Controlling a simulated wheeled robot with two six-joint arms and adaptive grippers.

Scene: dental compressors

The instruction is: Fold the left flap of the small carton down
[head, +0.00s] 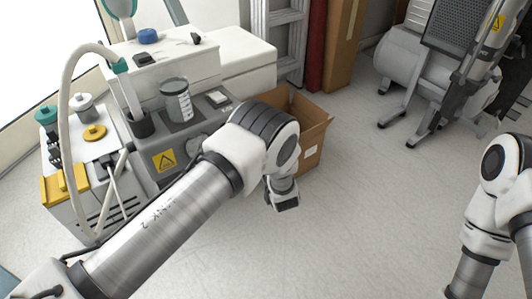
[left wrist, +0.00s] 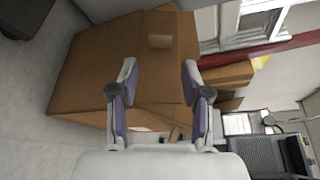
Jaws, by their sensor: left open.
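The small carton (head: 312,150) is a brown cardboard box on the floor, partly hidden behind my left arm in the head view. Its top looks open, with a flap (head: 317,110) standing up on its right side. Its left side is hidden there. In the left wrist view the carton (left wrist: 85,75) fills the left and middle, close beyond the fingers. My left gripper (left wrist: 158,85) is open, with nothing between its fingertips; I cannot tell whether they touch the cardboard. In the head view this gripper (head: 285,202) hangs in front of the carton. My right gripper is out of view.
A grey and white dental unit (head: 180,140) with a jar and hose stands left of the carton. A ladder (head: 288,40) and a tall brown box (head: 340,45) are behind. A compressor (head: 400,65) stands at back right. The floor (head: 370,210) in front is clear.

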